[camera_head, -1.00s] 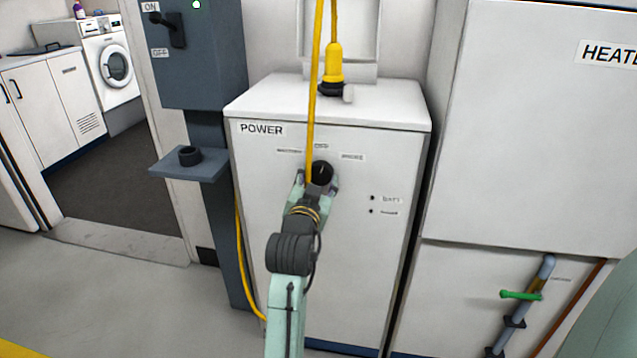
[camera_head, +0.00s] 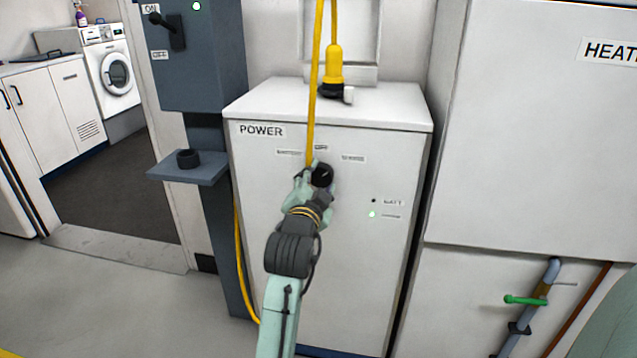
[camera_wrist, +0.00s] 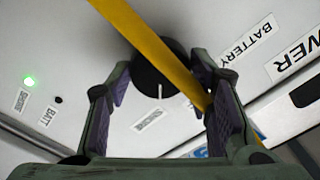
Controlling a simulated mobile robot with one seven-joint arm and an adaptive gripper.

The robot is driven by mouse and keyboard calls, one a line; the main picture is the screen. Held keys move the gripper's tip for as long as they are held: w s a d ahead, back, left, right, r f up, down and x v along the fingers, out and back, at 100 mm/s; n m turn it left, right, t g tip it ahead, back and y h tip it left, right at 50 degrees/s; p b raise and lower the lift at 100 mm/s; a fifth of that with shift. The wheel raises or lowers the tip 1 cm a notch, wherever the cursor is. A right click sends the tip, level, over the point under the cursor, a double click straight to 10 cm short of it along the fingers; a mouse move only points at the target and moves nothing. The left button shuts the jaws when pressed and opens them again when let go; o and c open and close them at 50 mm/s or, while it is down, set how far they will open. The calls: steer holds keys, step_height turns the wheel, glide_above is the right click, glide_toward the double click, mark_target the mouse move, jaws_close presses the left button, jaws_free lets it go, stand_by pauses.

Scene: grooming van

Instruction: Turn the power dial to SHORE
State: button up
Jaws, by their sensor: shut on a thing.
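The black round power dial (camera_head: 323,174) is on the front of the white POWER cabinet (camera_head: 300,240). Its pale pointer mark slants up and right, towards the right-hand label (camera_head: 353,159). The left label is BATTERY and the middle one looks like OFF. In the wrist view the dial (camera_wrist: 158,78) has its mark facing a small label (camera_wrist: 148,120) that appears to read SHORE. The lower lamp (camera_head: 372,214) glows green; the BATT lamp (camera_head: 374,200) is dark.
A yellow cable (camera_head: 315,80) hangs close in front of the dial and crosses the wrist view (camera_wrist: 150,40). A yellow plug (camera_head: 334,65) stands on the cabinet top. A grey switch box (camera_head: 200,55) and small shelf (camera_head: 188,169) are left. The HEATER cabinet (camera_head: 540,130) is right.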

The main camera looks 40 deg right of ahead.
steer(key=o, duration=1.2)
steer(key=v, duration=1.2)
